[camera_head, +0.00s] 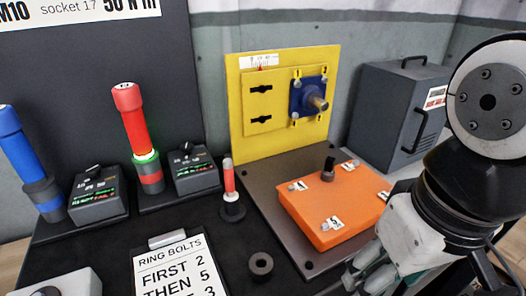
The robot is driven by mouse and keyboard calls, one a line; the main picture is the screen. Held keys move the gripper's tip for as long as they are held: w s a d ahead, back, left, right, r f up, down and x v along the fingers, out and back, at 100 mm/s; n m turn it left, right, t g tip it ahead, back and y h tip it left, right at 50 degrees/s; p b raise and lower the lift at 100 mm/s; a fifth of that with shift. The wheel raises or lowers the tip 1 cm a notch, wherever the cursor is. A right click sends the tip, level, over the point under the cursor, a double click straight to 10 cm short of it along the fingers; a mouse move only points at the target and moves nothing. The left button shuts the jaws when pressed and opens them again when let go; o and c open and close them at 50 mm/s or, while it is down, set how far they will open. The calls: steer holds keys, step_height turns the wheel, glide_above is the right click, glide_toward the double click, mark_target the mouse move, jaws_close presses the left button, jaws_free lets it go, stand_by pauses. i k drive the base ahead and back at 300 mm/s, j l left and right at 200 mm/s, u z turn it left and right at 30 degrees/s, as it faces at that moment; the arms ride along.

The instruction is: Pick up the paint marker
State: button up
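The paint marker is most likely the slim red stick with a pale cap (229,178). It stands upright in a small round black holder (232,210) on the dark bench, left of the brown plate. My gripper (362,272) is at the lower right, in front of the orange block and well apart from the marker. Its grey fingers point down and left. They are partly cut off by the lower edge, so I cannot tell how wide they stand. I see nothing held in them.
An orange block (325,212) with numbered bolts sits on a brown plate (292,247) before a yellow panel (242,110). Red (133,120) and blue (17,145) tools stand at left beside dark display boxes. A black ring (260,264) and clipboard (178,272) lie in front.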

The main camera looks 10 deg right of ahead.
mark_target(231, 195)
steer(key=j+u, duration=0.7)
steer(key=j, duration=0.2)
steer(key=i+j+u, duration=0.1)
steer(key=j+u, duration=0.3)
